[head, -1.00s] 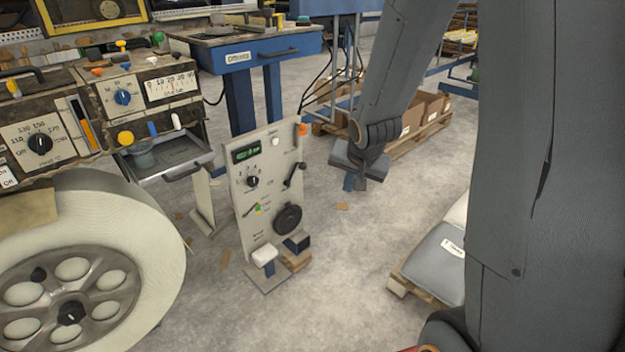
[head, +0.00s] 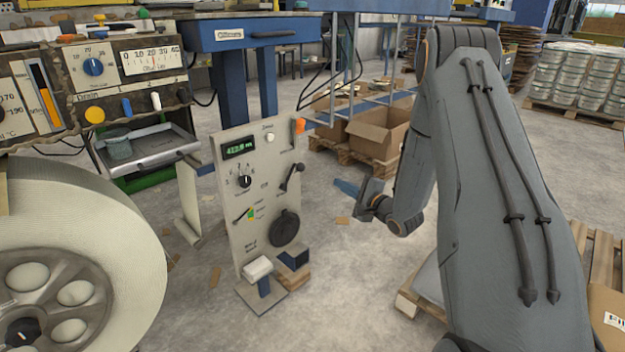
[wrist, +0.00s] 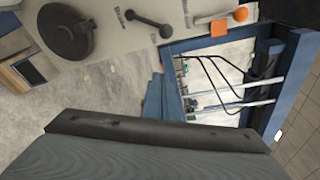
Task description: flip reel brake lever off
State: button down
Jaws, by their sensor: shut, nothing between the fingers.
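A pale upright control panel (head: 262,200) stands on the floor in the middle of the head view. It carries a black lever (head: 291,178) at its right side, tilted up to the right; the lever also shows in the wrist view (wrist: 148,23). The fingers also show in the wrist view (wrist: 158,90).
The panel also has a black round disc (head: 285,228), a dial (head: 245,181) and an orange knob (head: 299,126). A large white roll (head: 120,230) fills the left. A blue table (head: 250,38) and cardboard boxes (head: 380,132) stand behind.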

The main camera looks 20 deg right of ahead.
dwell(0.4)
jog(key=w+a+b, duration=0.2)
jog(key=w+a, duration=0.5)
jog(key=w, duration=0.2)
jog(key=shift+r, duration=0.35)
jog(key=shift+d+r, duration=0.1)
